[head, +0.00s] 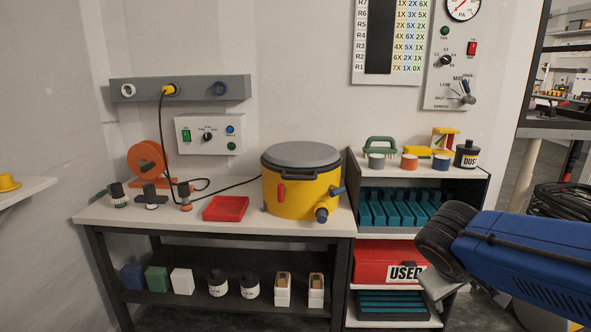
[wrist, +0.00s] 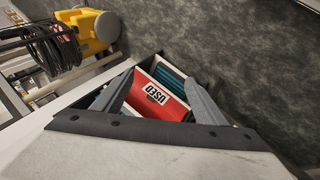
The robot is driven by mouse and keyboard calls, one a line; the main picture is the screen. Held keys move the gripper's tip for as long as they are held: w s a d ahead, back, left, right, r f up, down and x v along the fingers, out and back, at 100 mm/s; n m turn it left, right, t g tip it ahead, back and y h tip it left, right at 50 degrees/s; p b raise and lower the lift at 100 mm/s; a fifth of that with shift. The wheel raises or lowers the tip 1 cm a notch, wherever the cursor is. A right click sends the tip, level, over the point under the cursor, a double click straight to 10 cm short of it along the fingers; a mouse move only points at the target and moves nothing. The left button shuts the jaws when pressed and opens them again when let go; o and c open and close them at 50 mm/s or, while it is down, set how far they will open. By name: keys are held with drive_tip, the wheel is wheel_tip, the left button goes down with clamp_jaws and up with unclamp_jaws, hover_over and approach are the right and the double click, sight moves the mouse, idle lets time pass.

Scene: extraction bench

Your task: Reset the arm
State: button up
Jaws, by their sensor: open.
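My arm (head: 530,250) reaches in from the right edge of the head view, blue with a dark joint in front of the shelf unit. My gripper (wrist: 160,80) shows in the wrist view with its two grey fingers spread apart and nothing between them. Beyond the fingers is the red box marked USED (wrist: 158,98), which also stands in the shelf unit in the head view (head: 378,264). In the head view the gripper is mostly hidden behind the arm's dark joint.
A bench (head: 228,221) on the left holds a yellow drum (head: 290,192), a red tray (head: 226,208) and several small fittings. The shelf unit (head: 480,180) stands close to my arm. A cable coil (wrist: 57,47) and a yellow machine (wrist: 97,30) lie at upper left in the wrist view.

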drive_tip(key=s+a+f+m+y, duration=0.2)
drive_tip(key=s+a+y, duration=0.3)
drive_tip(key=s, duration=0.5)
drive_tip(key=shift+a+m, duration=0.25)
drive_tip(key=shift+m, duration=0.15)
